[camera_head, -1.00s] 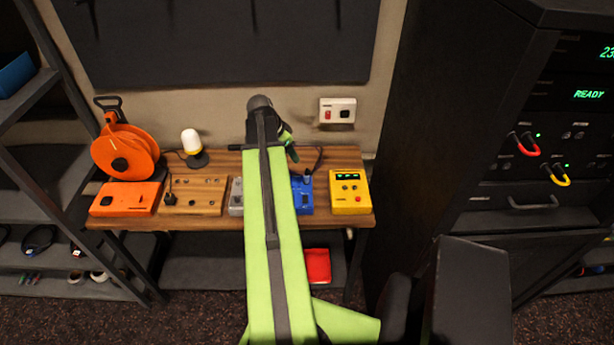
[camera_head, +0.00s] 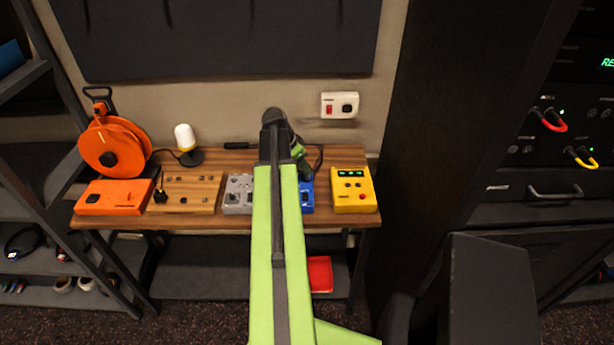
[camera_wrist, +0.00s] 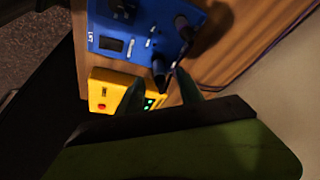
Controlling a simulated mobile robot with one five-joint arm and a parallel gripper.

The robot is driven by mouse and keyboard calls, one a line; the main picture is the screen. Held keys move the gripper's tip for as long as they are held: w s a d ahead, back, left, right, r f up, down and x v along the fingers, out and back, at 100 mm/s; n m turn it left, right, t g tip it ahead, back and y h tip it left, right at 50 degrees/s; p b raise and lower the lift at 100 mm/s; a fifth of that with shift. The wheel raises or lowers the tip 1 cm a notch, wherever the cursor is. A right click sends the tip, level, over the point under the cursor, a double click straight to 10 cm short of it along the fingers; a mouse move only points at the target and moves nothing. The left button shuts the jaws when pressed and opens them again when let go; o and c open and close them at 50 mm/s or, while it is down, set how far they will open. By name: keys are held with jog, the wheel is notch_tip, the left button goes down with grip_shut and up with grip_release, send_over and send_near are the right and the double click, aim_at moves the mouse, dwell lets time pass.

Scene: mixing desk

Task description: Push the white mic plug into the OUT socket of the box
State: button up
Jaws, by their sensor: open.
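The blue box (camera_head: 307,197) stands on the desk, partly hidden behind my arm in the head view. It fills the upper part of the wrist view (camera_wrist: 106,42), with dark knobs or plugs standing on it. One dark upright plug (camera_wrist: 158,70) is near the gap between my fingertips, with no clear contact. My gripper (camera_wrist: 160,88) is open above the edge between the blue box and the yellow box (camera_head: 351,192). In the head view its fingertips are hard to make out. I cannot pick out a white mic plug or read an OUT label.
A grey box (camera_head: 238,193), a wooden socket board (camera_head: 185,192), an orange box (camera_head: 114,197), an orange cable reel (camera_head: 115,147) and a white-topped lamp (camera_head: 185,138) share the desk (camera_head: 230,221). A dark cable lies behind the blue box. A tall black rack (camera_head: 450,110) stands right.

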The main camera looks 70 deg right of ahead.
aim_at(307, 179)
jog(key=b+x, duration=0.5)
jog(key=shift+s+d+f, duration=0.2)
jog(key=shift+s+d, duration=0.05)
jog(key=shift+d, duration=0.05)
jog(key=shift+r, duration=0.2)
grip_shut()
